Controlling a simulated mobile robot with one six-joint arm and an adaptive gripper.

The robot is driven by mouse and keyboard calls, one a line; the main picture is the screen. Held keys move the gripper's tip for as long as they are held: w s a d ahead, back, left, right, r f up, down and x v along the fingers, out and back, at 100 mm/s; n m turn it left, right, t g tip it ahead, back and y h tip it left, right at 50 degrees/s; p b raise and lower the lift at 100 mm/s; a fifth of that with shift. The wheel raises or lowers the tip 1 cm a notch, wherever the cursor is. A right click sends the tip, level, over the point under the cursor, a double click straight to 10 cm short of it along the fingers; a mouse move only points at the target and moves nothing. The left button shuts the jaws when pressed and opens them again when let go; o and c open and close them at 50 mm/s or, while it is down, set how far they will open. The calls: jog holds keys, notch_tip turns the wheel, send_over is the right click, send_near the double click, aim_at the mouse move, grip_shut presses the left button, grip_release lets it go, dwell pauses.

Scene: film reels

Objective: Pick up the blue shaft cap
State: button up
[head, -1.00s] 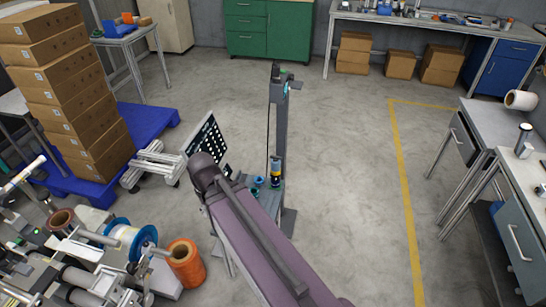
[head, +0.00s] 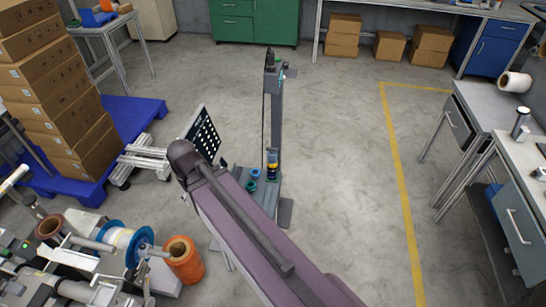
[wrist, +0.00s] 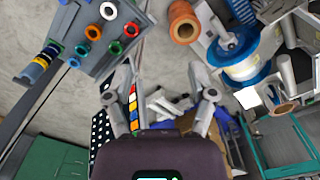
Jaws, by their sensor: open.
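In the head view a small blue cap (head: 254,173) shows on the narrow stand, beside a green one (head: 250,186). My gripper (wrist: 162,72) is open, its two fingers spread with nothing between them. It is apart from the cap, which lies to the left of the fingers in the wrist view. In the head view my arm hides part of the stand and the gripper.
A post with stacked yellow, blue and black rings (head: 272,163) rises beside the caps. An upright checkered board (head: 204,134) stands behind my arm. An orange spool (head: 183,260) and machine rollers crowd the lower left. Open floor (head: 345,150) lies to the right.

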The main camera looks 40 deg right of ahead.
jog(key=shift+o, duration=0.5)
jog(key=shift+w+d+f, duration=0.1)
jog(key=shift+f, duration=0.1)
jog(key=w+d+f+m+t+y+b, duration=0.2)
jog(key=w+d+f+m+t+b, duration=0.15)
jog(key=d+f+m+b, duration=0.4)
jog(key=w+d+f+m+t+y+b, duration=0.1)
jog(key=w+d+f+m+t+b, duration=0.25)
jog(key=d+m+b, duration=0.55)
jog(key=s+d+f+m+t+h+b, duration=0.1)
jog(key=d+m+t+b, duration=0.1)
jog(key=d+m, duration=0.4)
jog(key=s+d+f+m+t+h+b, duration=0.1)
jog(key=d+m+b, duration=0.4)
jog(key=d, duration=0.6)
jog(key=s+d+f+m+t+h+b, duration=0.1)
jog(key=d+f+m+t+h+b, duration=0.1)
jog(key=d+m, duration=0.7)
jog(key=shift+s+f+t+b, duration=0.25)
jog(key=shift+f+t+b, duration=0.1)
jog(key=shift+t+b, duration=0.55)
